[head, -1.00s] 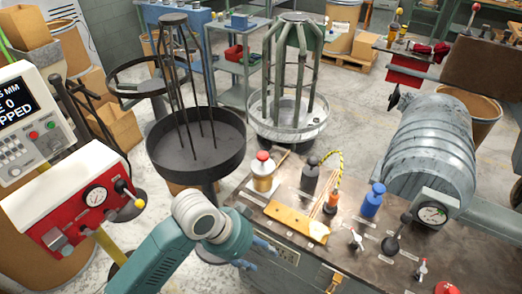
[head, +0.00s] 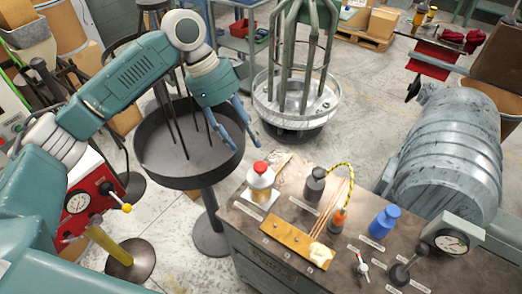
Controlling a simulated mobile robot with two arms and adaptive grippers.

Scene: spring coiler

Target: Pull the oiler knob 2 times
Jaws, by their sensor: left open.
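My left gripper (head: 246,146) is open and empty, its blue fingers pointing down over the right rim of a dark round pan (head: 150,165). A dark bottle with a round black knob on top (head: 315,184) stands on the bench to the right of and below the fingers, apart from them. A black-knobbed lever (head: 402,272) stands farther right beside a gauge (head: 452,242). I cannot tell for certain which of these is the oiler knob; the labels are too small to read. My right gripper is not in view.
A ribbed grey drum (head: 447,160) is at right. A red gauge box (head: 92,197) is at left.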

